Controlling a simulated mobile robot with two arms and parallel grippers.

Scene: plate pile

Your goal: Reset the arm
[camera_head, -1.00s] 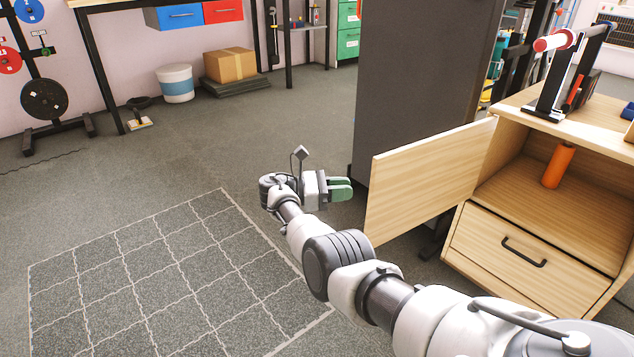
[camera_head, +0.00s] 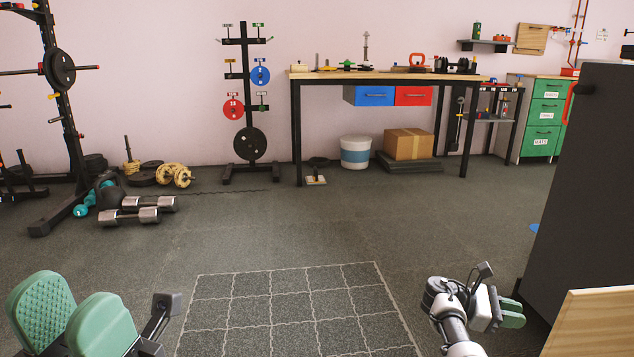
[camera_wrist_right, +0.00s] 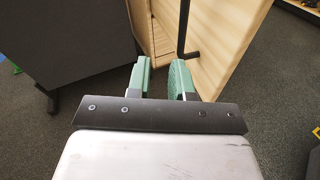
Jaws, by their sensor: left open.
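My left gripper (camera_head: 72,322) shows at the lower left of the head view, with two textured green pads apart and nothing between them. My right gripper (camera_head: 510,312) is at the lower right, near the edge of a light wooden panel (camera_head: 600,325). In the right wrist view my right gripper (camera_wrist_right: 161,78) has its green fingers apart with a gap between them and nothing held. Beyond them stands a wooden panel with a dark handle (camera_wrist_right: 184,30); I cannot tell whether the fingers touch it.
A dark tall panel (camera_head: 595,190) stands close at the right. A marked grid (camera_head: 300,310) lies on the open floor ahead. Dumbbells (camera_head: 130,216) and weight racks are at the left. A workbench (camera_head: 390,76), a white-blue bucket (camera_head: 355,153) and a cardboard box (camera_head: 408,144) are by the wall.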

